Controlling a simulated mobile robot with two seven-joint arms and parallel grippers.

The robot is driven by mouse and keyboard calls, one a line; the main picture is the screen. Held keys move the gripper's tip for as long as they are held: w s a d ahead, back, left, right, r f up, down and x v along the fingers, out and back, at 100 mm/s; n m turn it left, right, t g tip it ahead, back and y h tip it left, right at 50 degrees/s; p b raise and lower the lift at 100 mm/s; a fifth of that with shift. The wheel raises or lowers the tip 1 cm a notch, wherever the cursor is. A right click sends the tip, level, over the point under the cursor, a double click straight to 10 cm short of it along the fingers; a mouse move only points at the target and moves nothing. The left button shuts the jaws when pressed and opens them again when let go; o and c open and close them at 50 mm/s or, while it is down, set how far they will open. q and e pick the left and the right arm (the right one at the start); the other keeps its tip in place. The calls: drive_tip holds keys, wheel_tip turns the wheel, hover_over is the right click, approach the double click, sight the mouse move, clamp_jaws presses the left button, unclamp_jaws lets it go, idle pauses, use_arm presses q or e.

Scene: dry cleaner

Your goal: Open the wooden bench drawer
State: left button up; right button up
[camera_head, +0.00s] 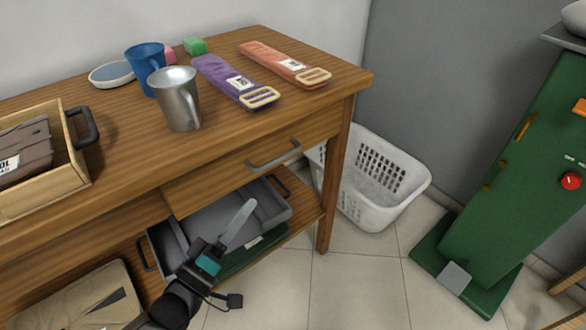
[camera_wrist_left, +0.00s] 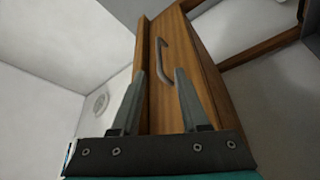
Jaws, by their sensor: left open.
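The wooden bench (camera_head: 118,119) fills the left of the head view. Its drawer (camera_head: 222,178) sits under the right part of the top and looks shut, its front about flush with the bench. The grey bar handle (camera_head: 273,157) is on the drawer front. My left gripper (camera_head: 243,222) is open and empty, below and in front of the drawer, apart from the handle. In the left wrist view the two fingers (camera_wrist_left: 162,78) stand apart, with the drawer front (camera_wrist_left: 198,72) and handle (camera_wrist_left: 162,56) beyond them. My right gripper is not in view.
On the top stand a metal mug (camera_head: 178,98), a blue mug (camera_head: 143,70), purple (camera_head: 222,76) and orange (camera_head: 276,61) straps and a wooden tray (camera_head: 76,165). A grey bin (camera_head: 268,208) is on the lower shelf. A white basket (camera_head: 392,205) and green machine (camera_head: 500,190) stand right.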

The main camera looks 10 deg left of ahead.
use_arm(q)
drive_tip(key=b, duration=0.3)
approach(284, 154)
drive_tip(key=f+x, duration=0.1)
drive_tip(key=x, duration=0.4)
drive_tip(key=b+x, duration=0.1)
drive_tip(key=x, duration=0.2)
drive_tip(key=shift+w+d+r, duration=0.1)
drive_tip(key=shift+w+r, duration=0.05)
drive_tip(key=shift+w, duration=0.1)
drive_tip(key=shift+b+x, duration=0.35)
drive_tip(key=shift+x, duration=0.45)
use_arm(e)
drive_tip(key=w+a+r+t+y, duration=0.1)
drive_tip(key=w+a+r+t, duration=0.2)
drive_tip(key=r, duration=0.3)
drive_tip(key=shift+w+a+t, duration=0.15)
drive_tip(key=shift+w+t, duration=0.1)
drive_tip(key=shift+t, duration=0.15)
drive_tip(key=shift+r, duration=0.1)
use_arm(q)
clamp_jaws()
